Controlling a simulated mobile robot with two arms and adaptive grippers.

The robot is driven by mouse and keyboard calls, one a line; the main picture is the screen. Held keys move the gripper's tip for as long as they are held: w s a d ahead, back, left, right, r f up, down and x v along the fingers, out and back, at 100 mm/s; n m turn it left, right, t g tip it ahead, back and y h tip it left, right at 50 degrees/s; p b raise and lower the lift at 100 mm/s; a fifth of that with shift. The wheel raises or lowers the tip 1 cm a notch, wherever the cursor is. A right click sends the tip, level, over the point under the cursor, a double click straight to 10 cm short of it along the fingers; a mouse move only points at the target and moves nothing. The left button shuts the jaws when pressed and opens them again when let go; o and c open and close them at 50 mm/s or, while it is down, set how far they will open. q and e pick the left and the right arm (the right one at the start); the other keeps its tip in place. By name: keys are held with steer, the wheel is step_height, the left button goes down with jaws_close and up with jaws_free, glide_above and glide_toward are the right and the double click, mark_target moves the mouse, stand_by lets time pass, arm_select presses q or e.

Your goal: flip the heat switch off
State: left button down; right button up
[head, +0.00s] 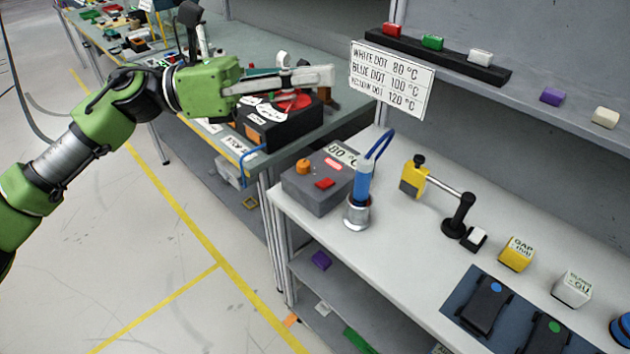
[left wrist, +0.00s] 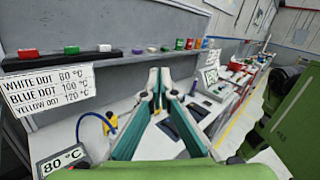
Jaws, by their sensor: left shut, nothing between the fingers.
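A grey heating box (head: 317,188) stands at the left end of the near white bench in the head view. On its top are an orange knob (head: 303,167), a red switch (head: 325,183) and a small display reading 80 °C (head: 342,153). The switch's position is too small to tell. The display also shows at the lower left of the left wrist view (left wrist: 62,160). My left gripper (head: 332,77) is shut and empty, above and behind the box, clear of it. Its fingers meet in the left wrist view (left wrist: 160,75). My right gripper is not in view.
A blue-handled tool (head: 362,182) stands in a metal holder close to the box's right side. A temperature sign (head: 392,79) hangs behind it. A yellow and black fixture (head: 415,180) stands further right. Bare bench (head: 400,250) lies in front of it.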

arm_select(q)
steer(key=w+a+r+n+t+h, duration=0.1)
steer(key=w+r+n+t+h, duration=0.1)
steer(key=w+r+n+t, duration=0.45)
steer(key=w+a+f+n+t+y, duration=0.3)
steer(key=f+n+t, duration=0.1)
steer(key=n, duration=0.7)
steer(key=w+a+f+n+t+y, duration=0.3)
steer(key=f+n+t, duration=0.15)
steer(key=n, duration=0.65)
steer(key=s+f+n+g+y, duration=0.2)
steer(key=f+n, duration=0.5)
steer(key=f, duration=0.4)
steer(key=s+f+n+g+y+b, duration=0.1)
steer(key=s+f+n+g+y, duration=0.2)
steer(key=f+n, duration=0.4)
step_height(320, 180, down, 4)
steer(key=shift+d+r+g+y, duration=0.1)
steer(key=shift+d+g+y, duration=0.35)
steer(key=shift+g, duration=0.25)
